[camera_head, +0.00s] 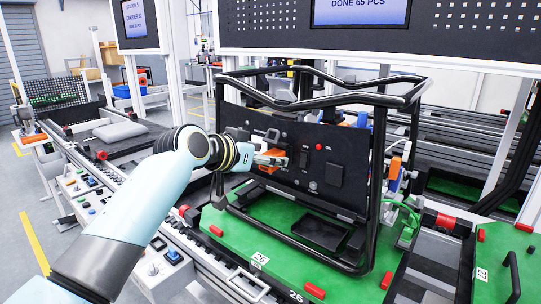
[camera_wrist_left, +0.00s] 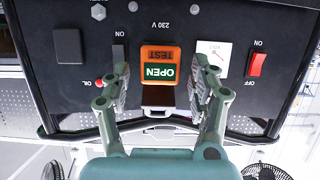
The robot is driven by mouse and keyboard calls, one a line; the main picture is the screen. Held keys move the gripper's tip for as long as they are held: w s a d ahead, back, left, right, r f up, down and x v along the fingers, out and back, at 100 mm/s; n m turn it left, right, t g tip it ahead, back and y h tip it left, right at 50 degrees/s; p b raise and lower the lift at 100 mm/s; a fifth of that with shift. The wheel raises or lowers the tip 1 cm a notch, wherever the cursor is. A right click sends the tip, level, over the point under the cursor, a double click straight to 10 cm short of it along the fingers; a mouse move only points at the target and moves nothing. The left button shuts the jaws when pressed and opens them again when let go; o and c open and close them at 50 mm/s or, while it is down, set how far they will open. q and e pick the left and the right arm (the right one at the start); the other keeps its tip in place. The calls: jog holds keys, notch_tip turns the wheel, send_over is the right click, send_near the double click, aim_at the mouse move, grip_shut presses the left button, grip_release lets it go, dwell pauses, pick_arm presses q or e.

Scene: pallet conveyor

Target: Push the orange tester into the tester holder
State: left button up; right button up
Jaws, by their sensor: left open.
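An orange block (camera_head: 270,161), which I take for the tester, sits at the black panel (camera_head: 330,155) of the generator frame, in front of my left gripper. In the left wrist view, which is upside down, the orange tester (camera_wrist_left: 161,52) carries a green OPEN label and a dark lower part. It sits at the panel by the 230 V marking. My left gripper (camera_wrist_left: 159,84) is open, with its fingers on either side of the tester; whether they touch it I cannot tell. No separate tester holder can be made out with certainty. My right gripper is out of view.
The black tubular frame (camera_head: 377,190) surrounds the panel on a green pallet (camera_head: 235,233). Another orange device (camera_head: 395,168) stands at the frame's right side. Conveyor rails run along the front left.

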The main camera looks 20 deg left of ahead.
pick_arm(q)
jog(key=shift+x, duration=1.2)
grip_shut()
dwell(0.3)
jog(key=shift+s+a, duration=0.1)
jog(key=shift+s, duration=0.05)
dwell(0.6)
jog(key=shift+s+a+p, duration=0.2)
jog(key=shift+s+p, duration=0.25)
jog(key=shift+s, duration=0.1)
jog(key=shift+s+a+p, duration=0.2)
jog(key=shift+s+p, duration=0.2)
jog(key=shift+s, duration=0.15)
jog(key=shift+s+a, duration=0.1)
jog(key=shift+s, duration=0.3)
jog(key=shift+s, duration=0.1)
